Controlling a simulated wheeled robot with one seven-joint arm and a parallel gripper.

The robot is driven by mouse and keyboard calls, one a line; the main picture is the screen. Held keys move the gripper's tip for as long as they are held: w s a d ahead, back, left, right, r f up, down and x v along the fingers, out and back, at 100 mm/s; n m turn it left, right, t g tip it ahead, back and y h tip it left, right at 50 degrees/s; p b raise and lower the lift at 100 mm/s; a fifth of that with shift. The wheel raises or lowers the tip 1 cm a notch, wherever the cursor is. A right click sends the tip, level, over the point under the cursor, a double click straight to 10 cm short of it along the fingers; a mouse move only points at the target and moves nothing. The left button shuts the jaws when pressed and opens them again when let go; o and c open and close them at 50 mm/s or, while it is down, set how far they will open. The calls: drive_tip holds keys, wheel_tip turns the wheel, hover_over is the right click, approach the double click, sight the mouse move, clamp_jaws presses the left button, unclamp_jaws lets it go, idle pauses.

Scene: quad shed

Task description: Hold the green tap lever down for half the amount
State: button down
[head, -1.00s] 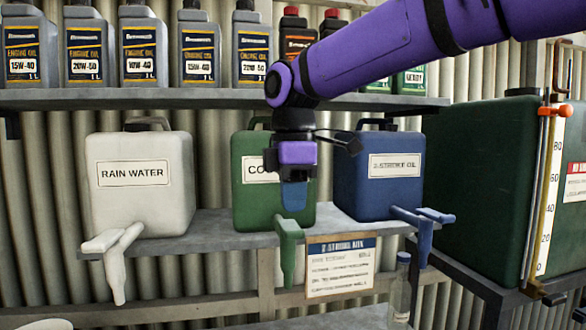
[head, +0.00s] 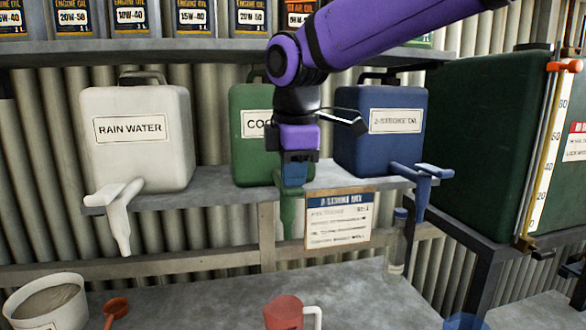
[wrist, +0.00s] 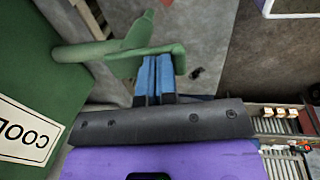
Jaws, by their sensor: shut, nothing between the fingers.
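The green coolant container (head: 250,160) stands on the shelf between two others, its label partly hidden by my arm. Its green tap (head: 288,218) hangs over the shelf's front edge; my gripper hides the lever in the head view. In the wrist view the green tap lever (wrist: 120,48) sticks out from the container. My gripper (head: 294,182) points down over the tap, its blue fingers shut together and empty. In the wrist view the fingertips (wrist: 155,60) overlap the outer part of the lever; I cannot tell whether they press on it.
A white rain water container (head: 140,155) stands left and a blue 2-stroke oil container (head: 378,145) right, each with a tap. A sign (head: 338,222) hangs beside the green tap. Below, the bench holds a red jug (head: 283,312), a white tub (head: 30,308) and a bottle (head: 397,245).

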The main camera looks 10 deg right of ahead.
sight(296, 187)
drive_tip(key=shift+s+f+t, duration=0.2)
drive_tip(key=shift+f+t, duration=0.4)
drive_tip(key=shift+t, duration=0.4)
drive_tip(key=shift+r, duration=0.15)
idle(5.2)
drive_tip(key=shift+r, duration=0.65)
drive_tip(key=shift+a+r, duration=0.1)
drive_tip(key=shift+r, duration=0.5)
wheel_tip(296, 187, up, 13)
drive_tip(key=s, duration=0.1)
